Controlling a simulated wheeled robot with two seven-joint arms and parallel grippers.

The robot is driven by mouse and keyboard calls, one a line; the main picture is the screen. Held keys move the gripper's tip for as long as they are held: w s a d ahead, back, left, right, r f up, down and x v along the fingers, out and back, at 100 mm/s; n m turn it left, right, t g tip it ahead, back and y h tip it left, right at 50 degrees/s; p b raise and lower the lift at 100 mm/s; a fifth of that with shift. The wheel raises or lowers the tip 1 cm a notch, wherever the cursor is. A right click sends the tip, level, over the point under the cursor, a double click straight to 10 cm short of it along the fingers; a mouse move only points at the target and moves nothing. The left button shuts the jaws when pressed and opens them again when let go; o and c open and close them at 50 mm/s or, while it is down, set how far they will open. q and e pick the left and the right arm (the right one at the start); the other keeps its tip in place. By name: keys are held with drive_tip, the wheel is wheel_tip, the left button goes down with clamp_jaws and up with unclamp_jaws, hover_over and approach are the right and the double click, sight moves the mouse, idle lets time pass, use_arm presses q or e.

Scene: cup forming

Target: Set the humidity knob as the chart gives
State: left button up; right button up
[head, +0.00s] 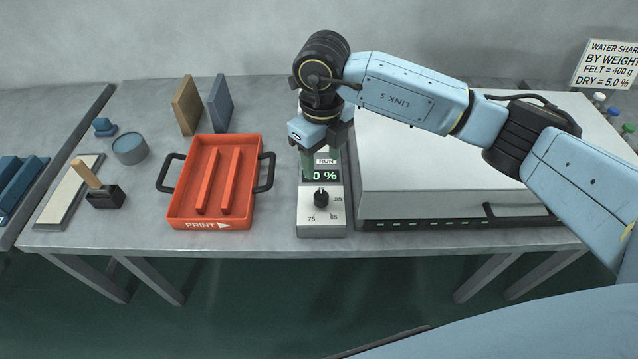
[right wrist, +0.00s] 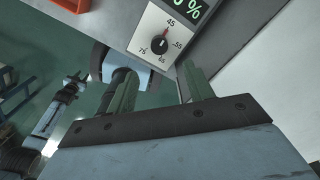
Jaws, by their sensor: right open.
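The humidity knob (head: 321,198) is a black dial on the white front of a control box (head: 320,228) at the middle of the table. In the right wrist view the knob (right wrist: 158,45) has a red pointer toward the 45 mark; 55, 65 and 75 are also marked. A green display (head: 322,175) above it is partly covered and shows "0 %". My right gripper (head: 320,158) is open and empty above the box, behind the knob in the head view. In the wrist view its fingers (right wrist: 158,85) are apart and not touching the knob.
A sign (head: 606,66) at the back right reads felt 400 g, dry 5.0 %; its edge is cut off. A large white-lidded unit (head: 440,190) stands right of the box. A red tray (head: 182,208) with black handles stands left.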

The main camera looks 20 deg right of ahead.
hover_over(321, 196)
wheel_tip(321, 196, down, 6)
wheel_tip(321, 196, down, 4)
drive_tip(key=shift+f, duration=0.4)
drive_tip(key=shift+c, duration=0.9)
drive_tip(key=c, duration=0.8)
use_arm(q)
drive_tip(key=shift+s+f, duration=0.1)
drive_tip(key=shift+s, duration=0.4)
